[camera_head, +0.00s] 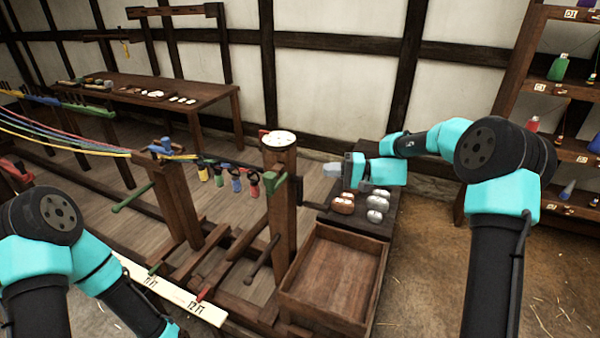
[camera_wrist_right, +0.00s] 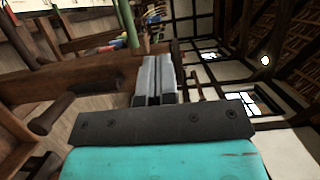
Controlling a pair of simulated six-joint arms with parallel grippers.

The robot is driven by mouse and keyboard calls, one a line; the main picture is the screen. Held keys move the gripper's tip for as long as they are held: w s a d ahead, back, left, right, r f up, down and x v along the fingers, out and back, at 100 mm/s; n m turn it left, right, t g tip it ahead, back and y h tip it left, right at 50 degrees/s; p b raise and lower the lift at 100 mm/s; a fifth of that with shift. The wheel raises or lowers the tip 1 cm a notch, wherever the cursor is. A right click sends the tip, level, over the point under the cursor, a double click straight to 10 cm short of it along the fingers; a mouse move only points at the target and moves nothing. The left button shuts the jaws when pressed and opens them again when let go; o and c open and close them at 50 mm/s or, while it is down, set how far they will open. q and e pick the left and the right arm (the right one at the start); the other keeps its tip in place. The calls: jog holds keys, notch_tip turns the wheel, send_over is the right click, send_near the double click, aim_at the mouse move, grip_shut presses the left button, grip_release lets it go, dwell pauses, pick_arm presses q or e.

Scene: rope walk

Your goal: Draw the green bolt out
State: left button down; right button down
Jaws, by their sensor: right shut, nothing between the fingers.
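A green rod (camera_head: 132,197) with a rounded end sticks out from the left wooden post. Another green piece (camera_head: 272,182) sits on the right post, near the row of hooks. I cannot tell which of these is the bolt. A green bar (camera_wrist_right: 129,22) also shows at the top of the right wrist view, beyond the fingertips. My right gripper (camera_head: 332,169) is to the right of the right post, apart from it. Its fingers (camera_wrist_right: 155,80) are shut with nothing between them. My left arm is at the lower left, its gripper out of view.
The right post (camera_head: 283,215) stands beside an open wooden box (camera_head: 336,272). Reddish and grey lumps (camera_head: 376,208) lie on a dark stand behind the box. Coloured ropes (camera_head: 70,137) stretch to the left post (camera_head: 178,200). A shelf (camera_head: 512,85) stands at the right.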

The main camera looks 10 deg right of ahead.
send_near(270, 173)
jog(key=w+a, duration=0.1)
jog(key=w, duration=0.4)
jog(key=a, duration=0.1)
jog(key=s+a, duration=0.2)
jog(key=a, duration=0.1)
jog(key=shift+s+f, duration=0.15)
jog(key=shift+f, duration=0.15)
jog(key=shift+a, duration=0.1)
jog(key=shift+s+a, duration=0.7)
jog(key=shift+s, duration=0.15)
jog(key=d, duration=1.3)
jog(key=shift+s+d, duration=0.3)
jog(key=shift+d, duration=0.1)
